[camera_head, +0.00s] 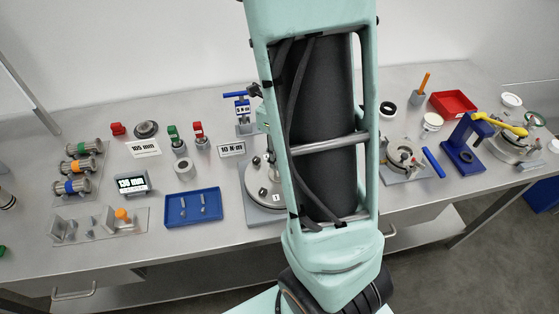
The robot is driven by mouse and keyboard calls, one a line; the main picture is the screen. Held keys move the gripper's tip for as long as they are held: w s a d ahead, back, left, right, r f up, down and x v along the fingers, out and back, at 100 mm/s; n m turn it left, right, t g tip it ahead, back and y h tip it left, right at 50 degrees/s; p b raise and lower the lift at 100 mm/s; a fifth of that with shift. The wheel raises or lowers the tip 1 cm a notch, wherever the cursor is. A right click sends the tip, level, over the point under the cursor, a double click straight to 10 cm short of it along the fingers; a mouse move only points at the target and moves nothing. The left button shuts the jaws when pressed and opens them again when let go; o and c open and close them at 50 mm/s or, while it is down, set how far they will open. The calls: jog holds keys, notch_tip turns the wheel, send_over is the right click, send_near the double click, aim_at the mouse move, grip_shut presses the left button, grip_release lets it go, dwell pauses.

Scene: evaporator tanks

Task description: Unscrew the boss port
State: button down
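My teal arm link fills the middle of the view. My gripper's fingers are not visible, so their place and hold cannot be told. A round metal tank lid (262,190) marked 1 sits on a grey base just left of my arm and is partly hidden behind it. A second round metal fitting (403,157) on a plate is right of my arm. A third metal tank lid (515,143) with a yellow handle (500,124) is at the far right. Which fitting carries the boss port cannot be told; none is clearly marked as such.
The steel bench (330,232) runs across the view. A blue-handled tool (242,105), a blue stand (465,145) and a red bin (453,103) stand near the lids.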

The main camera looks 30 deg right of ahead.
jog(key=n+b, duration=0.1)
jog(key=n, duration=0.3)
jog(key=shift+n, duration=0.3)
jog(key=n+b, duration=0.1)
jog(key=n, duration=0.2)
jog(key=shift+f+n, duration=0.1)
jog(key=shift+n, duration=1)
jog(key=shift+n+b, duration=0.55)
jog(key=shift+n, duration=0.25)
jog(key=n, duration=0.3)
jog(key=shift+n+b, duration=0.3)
jog(key=shift+b, duration=0.1)
